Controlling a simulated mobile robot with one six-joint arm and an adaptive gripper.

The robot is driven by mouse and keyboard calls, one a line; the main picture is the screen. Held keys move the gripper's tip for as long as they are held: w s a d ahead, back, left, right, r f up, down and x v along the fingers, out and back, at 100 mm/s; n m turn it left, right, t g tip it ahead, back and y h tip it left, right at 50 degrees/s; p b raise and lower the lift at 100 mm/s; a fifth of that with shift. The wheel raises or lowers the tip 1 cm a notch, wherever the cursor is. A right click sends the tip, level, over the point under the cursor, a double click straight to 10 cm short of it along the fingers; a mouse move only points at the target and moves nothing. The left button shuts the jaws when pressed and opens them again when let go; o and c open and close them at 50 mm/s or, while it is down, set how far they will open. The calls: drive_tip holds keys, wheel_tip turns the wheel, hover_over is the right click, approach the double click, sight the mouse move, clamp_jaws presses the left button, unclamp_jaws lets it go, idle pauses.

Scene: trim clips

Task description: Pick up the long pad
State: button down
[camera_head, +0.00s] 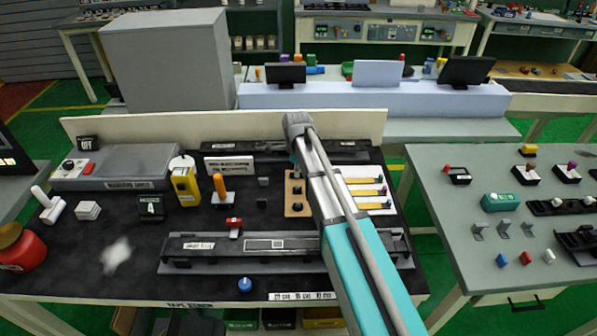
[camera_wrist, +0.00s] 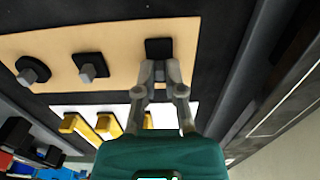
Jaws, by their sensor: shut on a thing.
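In the wrist view, a tan board (camera_wrist: 110,40) carries three black pads with grey grips. The pad at the right end (camera_wrist: 158,46), darker and rectangular, appears to be the long pad. My gripper (camera_wrist: 160,70) is shut on its grey grip, which is mostly hidden between the fingertips. The pad appears to be at the board, but I cannot tell whether it touches it. The other two pads, a middle one (camera_wrist: 90,66) and a left one (camera_wrist: 33,70), sit apart on the board. In the head view, my arm hides most of the gripper beside the tan board (camera_head: 304,178).
A white board (camera_head: 356,174) with several yellow bars (camera_head: 370,192) lies right of the tan board. A long grey rail (camera_head: 225,246) runs along the front of the black bench. A red bottle (camera_head: 22,250) stands at the left.

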drive_tip(key=shift+r+p, duration=1.45)
drive_tip(key=shift+r, duration=0.1)
drive_tip(key=s+r+p, duration=0.9)
drive_tip(key=s, duration=0.5)
drive_tip(key=shift+r+p, duration=0.35)
drive_tip(key=shift+p, duration=0.05)
